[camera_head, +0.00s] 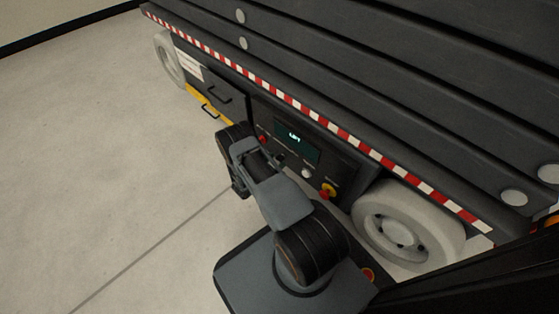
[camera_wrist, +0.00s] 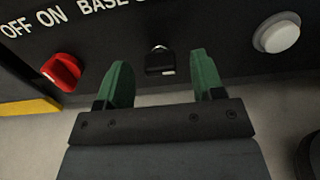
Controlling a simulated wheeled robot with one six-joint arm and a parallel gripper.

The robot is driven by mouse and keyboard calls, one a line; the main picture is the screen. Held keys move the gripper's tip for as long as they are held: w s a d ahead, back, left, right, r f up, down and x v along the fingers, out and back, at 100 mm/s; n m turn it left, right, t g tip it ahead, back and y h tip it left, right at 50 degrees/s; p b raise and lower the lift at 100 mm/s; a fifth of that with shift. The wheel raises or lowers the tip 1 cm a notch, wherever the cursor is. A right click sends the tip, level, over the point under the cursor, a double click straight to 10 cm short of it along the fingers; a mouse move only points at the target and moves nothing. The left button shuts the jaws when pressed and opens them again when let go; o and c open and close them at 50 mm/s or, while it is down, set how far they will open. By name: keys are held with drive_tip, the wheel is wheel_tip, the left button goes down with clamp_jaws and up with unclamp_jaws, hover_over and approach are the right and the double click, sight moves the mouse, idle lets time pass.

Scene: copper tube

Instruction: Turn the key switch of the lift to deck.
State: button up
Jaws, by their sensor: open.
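The key switch (camera_wrist: 159,62) shows in the wrist view as a small dark key with a pale metal edge, on the black control panel (camera_wrist: 221,28) of the lift. White lettering "BASE" stands above it on the left; the rest of that label is cut off, so the switch position is hard to tell. My gripper (camera_wrist: 160,66) is open, with one green finger to each side of the key and a gap on both sides. No contact shows. In the head view my arm covers the gripper, and the lift (camera_head: 330,75) fills the right side.
A red knob (camera_wrist: 63,72) marked OFF ON is left of the key, and a white round button (camera_wrist: 277,33) is right. The head view shows a lit display (camera_head: 297,139), a red and yellow stop button (camera_head: 327,190) and a wheel (camera_head: 408,222). Floor at left is clear.

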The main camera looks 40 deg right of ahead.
sight(280, 159)
drive_tip(key=shift+w+d+b, duration=0.2)
drive_tip(key=shift+d+b, duration=0.1)
drive_tip(key=shift+d, duration=0.95)
drive_tip(key=shift+c, duration=0.3)
drive_tip(key=c, duration=0.9)
drive_tip(key=shift+o, duration=0.2)
drive_tip(key=m, duration=0.4)
drive_tip(key=shift+s+m, duration=0.15)
drive_tip(key=shift+m, duration=0.25)
drive_tip(key=shift+s+m, duration=0.1)
drive_tip(key=shift+m, duration=1.8)
drive_tip(key=shift+f+m, duration=0.1)
drive_tip(key=shift+m, duration=0.2)
